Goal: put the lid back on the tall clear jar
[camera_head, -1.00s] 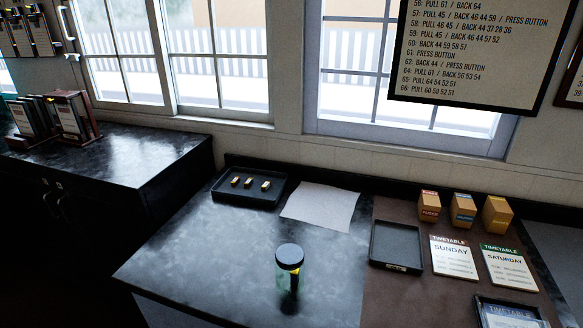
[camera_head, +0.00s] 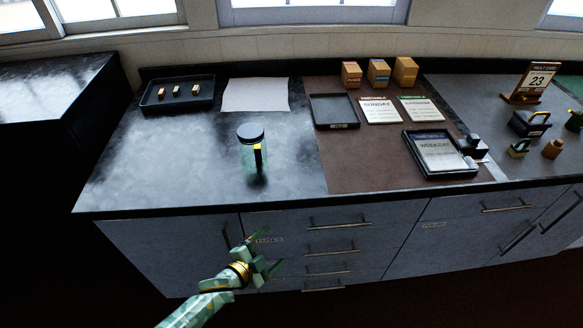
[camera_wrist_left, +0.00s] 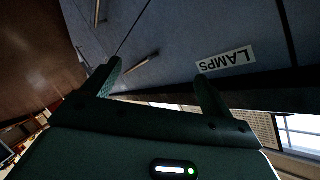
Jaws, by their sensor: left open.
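The tall clear jar (camera_head: 246,159) stands upright on the dark marbled worktop, left of the brown mat. A dark round lid (camera_head: 250,132) shows at its top; I cannot tell whether it is fully seated. Something with a yellow part shows inside the jar. My left gripper (camera_head: 266,254) is open and empty, in front of the drawers and below the worktop edge, apart from the jar. Its two fingers also show spread in the left wrist view (camera_wrist_left: 159,72), facing the cabinet front. My right gripper is not in view.
A black tray with small blocks (camera_head: 150,105) and a paper sheet (camera_head: 255,95) lie behind the jar. The brown mat (camera_head: 350,160) holds an empty tray (camera_head: 316,110), timetable cards and boxes. Worktop left of the jar is clear. A "LAMPS" label (camera_wrist_left: 226,60) marks the cabinet.

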